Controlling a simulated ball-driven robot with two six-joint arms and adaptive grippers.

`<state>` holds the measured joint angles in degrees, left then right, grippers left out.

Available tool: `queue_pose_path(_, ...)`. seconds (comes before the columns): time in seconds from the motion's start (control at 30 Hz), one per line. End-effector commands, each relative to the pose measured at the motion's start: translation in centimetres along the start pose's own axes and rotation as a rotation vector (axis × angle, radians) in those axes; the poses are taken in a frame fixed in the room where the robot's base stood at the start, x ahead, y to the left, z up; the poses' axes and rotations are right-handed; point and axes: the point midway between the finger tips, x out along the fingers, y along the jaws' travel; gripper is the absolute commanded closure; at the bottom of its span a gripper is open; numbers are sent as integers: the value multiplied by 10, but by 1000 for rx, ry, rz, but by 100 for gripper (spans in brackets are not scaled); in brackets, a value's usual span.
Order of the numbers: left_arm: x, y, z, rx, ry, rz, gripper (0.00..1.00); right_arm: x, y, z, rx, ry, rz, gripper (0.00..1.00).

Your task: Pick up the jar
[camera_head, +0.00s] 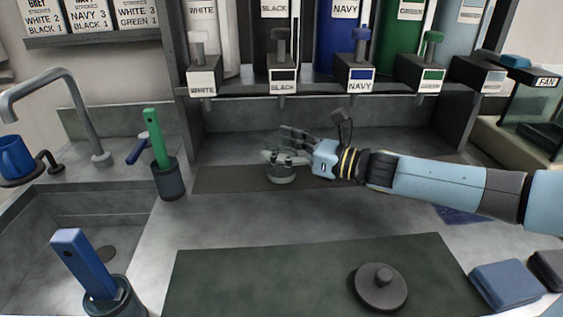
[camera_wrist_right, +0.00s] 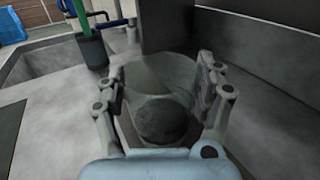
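A grey-green glass jar (camera_head: 281,174) stands upright on the dark strip at the back of the counter, below the dispensers. My right gripper (camera_head: 287,147) reaches in from the right, its fingers around the jar. In the right wrist view the jar (camera_wrist_right: 158,97) sits between the two fingers of the right gripper (camera_wrist_right: 163,98). The fingers are spread, with narrow gaps beside the jar's lower body; contact at its rim is hard to tell. The jar's open mouth and dark inside show there. My left gripper is out of view.
Labelled dispensers with taps (camera_head: 361,79) hang behind the jar. A dark round lid (camera_head: 380,288) lies on the green mat (camera_head: 270,272) in front. Dark cups hold a green tool (camera_head: 155,138) and a blue tool (camera_head: 83,263) at left, near the sink. The counter before the jar is clear.

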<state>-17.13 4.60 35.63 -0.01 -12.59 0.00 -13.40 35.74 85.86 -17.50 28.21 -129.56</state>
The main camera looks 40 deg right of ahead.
Motion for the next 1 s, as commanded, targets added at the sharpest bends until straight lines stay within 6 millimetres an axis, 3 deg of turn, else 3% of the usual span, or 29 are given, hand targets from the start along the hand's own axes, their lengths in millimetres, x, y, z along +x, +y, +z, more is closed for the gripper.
queue_pose_path(0.07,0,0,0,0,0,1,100,0,0,0,0,0,0,43)
queue_pose_path(0.33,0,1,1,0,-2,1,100,0,0,0,0,0,0,78)
queue_pose_path(0.43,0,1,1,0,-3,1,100,0,0,1,0,-2,1,81)
queue_pose_path(0.47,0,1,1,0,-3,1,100,0,0,1,0,-2,1,88)
queue_pose_path(0.77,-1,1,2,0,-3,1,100,0,0,6,-1,-2,2,88)
queue_pose_path(1.0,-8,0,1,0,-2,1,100,0,1,39,-4,-2,5,88)
